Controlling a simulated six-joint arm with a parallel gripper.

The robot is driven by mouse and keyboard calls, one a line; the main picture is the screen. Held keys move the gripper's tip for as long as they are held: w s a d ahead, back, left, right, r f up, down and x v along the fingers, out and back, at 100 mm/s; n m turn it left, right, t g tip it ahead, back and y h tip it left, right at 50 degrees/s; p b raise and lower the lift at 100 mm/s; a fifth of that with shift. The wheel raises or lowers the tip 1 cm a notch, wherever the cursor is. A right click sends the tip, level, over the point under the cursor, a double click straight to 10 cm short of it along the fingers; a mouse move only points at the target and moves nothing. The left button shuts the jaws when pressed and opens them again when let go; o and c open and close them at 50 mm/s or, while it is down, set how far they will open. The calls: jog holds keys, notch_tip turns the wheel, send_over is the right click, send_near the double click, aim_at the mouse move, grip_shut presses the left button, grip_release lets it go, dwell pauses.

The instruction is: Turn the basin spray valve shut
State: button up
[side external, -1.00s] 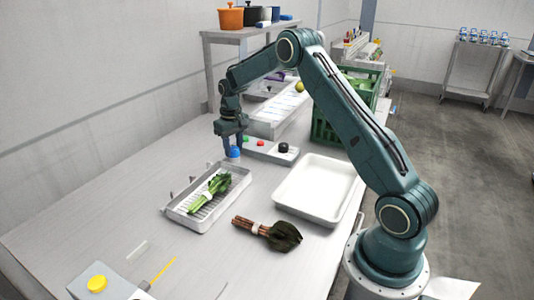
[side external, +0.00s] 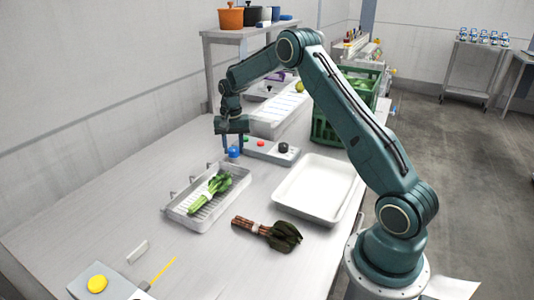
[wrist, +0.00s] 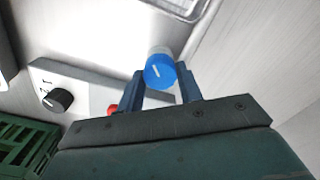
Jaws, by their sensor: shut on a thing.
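The basin spray valve is a round blue knob (side external: 234,153) at the back corner of the basin. In the wrist view the blue knob (wrist: 159,72) carries a short white mark on its face. My gripper (side external: 233,142) points down over it, with one finger on either side, shut on the knob. In the wrist view my gripper's fingers (wrist: 163,80) flank the knob. The shallow basin (side external: 180,213) has a slatted floor and holds a bunch of leafy greens (side external: 212,190) with a white band. Whether water is flowing cannot be seen.
An empty white tray (side external: 318,187) is right of the basin, with a dark-leaved bunch (side external: 268,232) in front. A green crate (side external: 325,132) stands behind the tray.

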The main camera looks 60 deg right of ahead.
aim_at(233, 149)
dwell(0.3)
jog(key=o, duration=1)
jog(key=shift+r, duration=0.15)
notch_tip(233, 149, up, 14)
jog(key=shift+f, duration=0.25)
